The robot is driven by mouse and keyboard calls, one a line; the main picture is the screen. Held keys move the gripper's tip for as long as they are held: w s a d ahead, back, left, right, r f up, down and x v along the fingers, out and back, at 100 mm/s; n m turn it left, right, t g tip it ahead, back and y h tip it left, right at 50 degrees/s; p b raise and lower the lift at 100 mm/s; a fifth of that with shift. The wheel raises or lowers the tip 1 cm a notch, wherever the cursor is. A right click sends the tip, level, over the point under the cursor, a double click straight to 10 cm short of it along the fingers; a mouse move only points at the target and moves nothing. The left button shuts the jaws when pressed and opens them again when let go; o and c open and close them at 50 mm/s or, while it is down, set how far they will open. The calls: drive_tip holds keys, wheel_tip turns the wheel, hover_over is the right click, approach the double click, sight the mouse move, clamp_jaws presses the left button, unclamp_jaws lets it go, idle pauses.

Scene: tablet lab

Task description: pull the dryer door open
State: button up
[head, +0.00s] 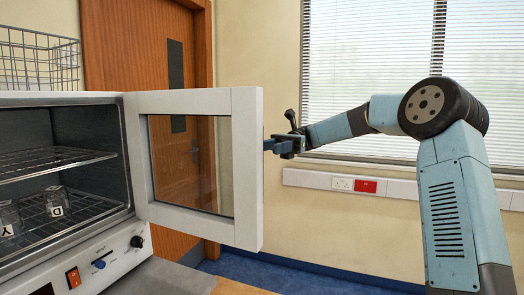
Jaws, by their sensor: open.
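The dryer (100,238) stands at the left with its interior showing. Its white-framed glass door (249,170) is hinged at the dryer's right side and stands wide open, swung out to the right. My gripper (268,145) is at the door's outer edge, on its far side. The jaws are open, and their tips are partly hidden behind the door frame. I cannot tell whether they touch the door. The door's handle is not visible from here.
Inside the dryer are wire shelves (50,160) and glass beakers (57,201), one marked D. A wire basket (38,62) sits on top. A wooden room door (140,45), a window with blinds (370,60) and a wall socket strip (400,188) are behind.

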drive_tip(key=v, duration=0.8)
drive_tip(key=shift+f, duration=0.1)
